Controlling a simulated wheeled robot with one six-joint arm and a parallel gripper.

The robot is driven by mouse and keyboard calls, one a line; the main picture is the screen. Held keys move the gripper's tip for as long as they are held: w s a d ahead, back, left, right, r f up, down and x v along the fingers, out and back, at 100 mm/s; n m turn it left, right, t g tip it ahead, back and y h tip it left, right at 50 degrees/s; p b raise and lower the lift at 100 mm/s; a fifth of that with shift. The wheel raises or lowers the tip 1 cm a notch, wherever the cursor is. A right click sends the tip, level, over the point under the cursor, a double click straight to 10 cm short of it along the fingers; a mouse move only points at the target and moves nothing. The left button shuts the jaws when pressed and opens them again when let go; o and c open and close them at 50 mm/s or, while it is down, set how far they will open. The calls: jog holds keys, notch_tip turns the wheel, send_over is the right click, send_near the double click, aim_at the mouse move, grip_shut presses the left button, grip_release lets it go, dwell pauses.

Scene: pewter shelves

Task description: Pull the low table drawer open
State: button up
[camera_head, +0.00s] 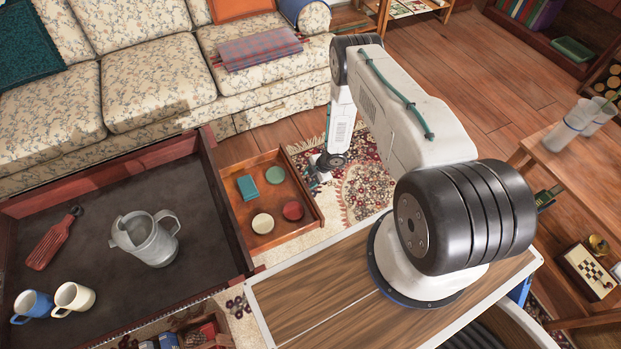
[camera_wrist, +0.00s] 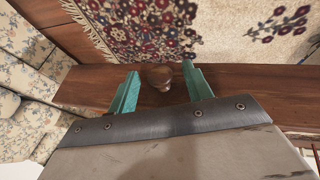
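The low table (camera_head: 180,150) stands in front of the sofa. Its wooden drawer (camera_head: 236,170) sticks out from the table's right side, open, with a teal box (camera_head: 247,188) and several round red, green and cream items inside. My gripper (camera_head: 318,172) is low at the drawer's outer front, above the rug. In the wrist view, a round dark knob (camera_wrist: 159,77) on the drawer front (camera_wrist: 90,85) lies between the teal fingers of my gripper (camera_wrist: 161,70). The fingers are apart, with a gap showing on each side of the knob.
A grey pitcher (camera_head: 148,240), a red paddle-like item (camera_head: 52,240) and two mugs (camera_head: 74,298) are on the low table. A patterned rug (camera_head: 365,190) lies beyond the drawer. A floral sofa (camera_head: 150,80) runs along the back. A side table (camera_head: 570,170) stands at right.

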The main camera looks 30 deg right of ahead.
jog(key=v, duration=0.7)
jog(key=shift+d+r, duration=0.15)
jog(key=shift+r, duration=0.15)
jog(key=shift+s, duration=0.1)
